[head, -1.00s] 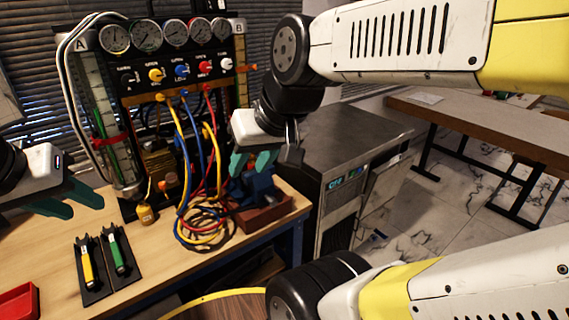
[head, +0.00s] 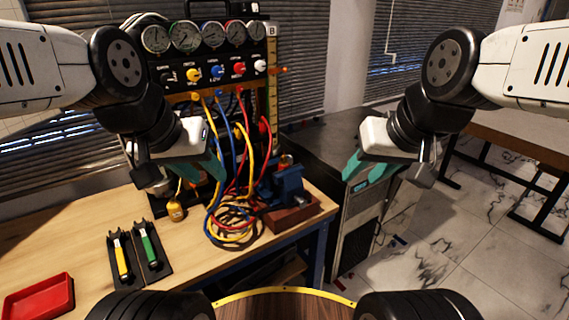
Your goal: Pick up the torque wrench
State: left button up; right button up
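Two slim tools lie side by side in black holders on the wooden bench: one with a yellow handle (head: 122,262) and one with a green handle (head: 149,249). I cannot tell from this view whether either is the torque wrench. My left gripper (head: 210,179) has teal fingers, looks open and empty, and hangs in front of the gauge panel, above and to the right of the two tools. My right gripper (head: 358,178) also looks open and empty. It is further right, in front of the grey metal cabinet, far from the tools.
The gauge panel (head: 215,72) stands at the back with coiled hoses (head: 232,225) below it. A blue vise (head: 289,186) on a red-brown base sits at the bench's right end. A red tray (head: 38,297) is at front left. A yellow tag or weight (head: 176,210) stands near the panel.

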aim_at(116, 237)
jog(key=u, duration=1.65)
jog(key=i+j, duration=0.1)
jog(key=j, duration=0.7)
